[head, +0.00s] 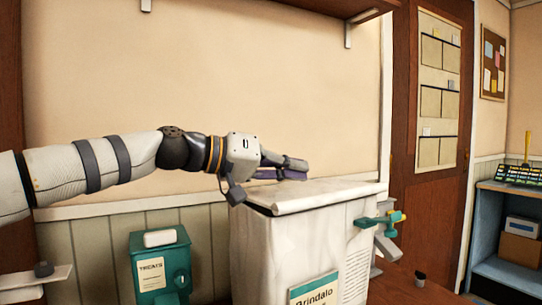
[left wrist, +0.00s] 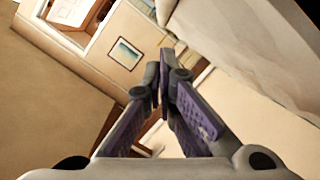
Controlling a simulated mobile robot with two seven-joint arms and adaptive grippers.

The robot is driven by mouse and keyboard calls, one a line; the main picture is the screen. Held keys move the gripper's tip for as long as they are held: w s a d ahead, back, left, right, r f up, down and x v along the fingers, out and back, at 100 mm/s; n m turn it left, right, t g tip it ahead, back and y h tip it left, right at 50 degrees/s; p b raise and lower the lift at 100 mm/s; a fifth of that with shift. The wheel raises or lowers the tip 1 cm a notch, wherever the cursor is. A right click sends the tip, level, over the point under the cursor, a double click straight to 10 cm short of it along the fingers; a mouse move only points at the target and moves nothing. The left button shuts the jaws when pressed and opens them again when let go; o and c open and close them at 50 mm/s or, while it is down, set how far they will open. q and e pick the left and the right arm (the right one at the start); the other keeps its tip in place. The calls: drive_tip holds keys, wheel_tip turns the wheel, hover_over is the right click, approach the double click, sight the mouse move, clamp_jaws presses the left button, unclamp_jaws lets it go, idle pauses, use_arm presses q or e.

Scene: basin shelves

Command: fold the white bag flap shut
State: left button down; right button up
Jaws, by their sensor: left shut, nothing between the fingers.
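The white bag (head: 300,240) stands upright in the middle of the head view, with a label reading "Brindalo" low on its front. Its flap (head: 325,194) lies across the top, nearly flat, with its near edge at the front rim. My left gripper (head: 304,170) reaches in from the left, over the back part of the flap. Its purple-padded fingers are shut and empty; I cannot tell whether they touch the flap. In the left wrist view the fingertips (left wrist: 166,70) meet, and a pale surface, likely the bag (left wrist: 235,45), fills the upper right. My right gripper is not in view.
A green treats tin (head: 160,265) stands left of the bag. A teal object with a yellow end (head: 383,220) sticks out at the bag's right side. A small dark cup (head: 420,279) is farther right. A shelf (head: 340,8) hangs above. The wall is close behind.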

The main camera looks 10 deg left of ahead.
use_arm(q)
drive_tip(key=shift+s+d+f, duration=0.35)
drive_tip(key=shift+s+f, duration=0.35)
drive_tip(key=shift+f, duration=0.15)
drive_tip(key=shift+f, duration=0.1)
drive_tip(key=shift+s+d+f+m, duration=0.1)
drive_tip(key=shift+f+m, duration=0.15)
drive_tip(key=shift+f, duration=0.3)
drive_tip(key=shift+s+d+f+m, duration=0.1)
drive_tip(key=shift+f+m, duration=0.15)
drive_tip(key=shift+f, duration=0.3)
drive_tip(key=shift+r, duration=0.2)
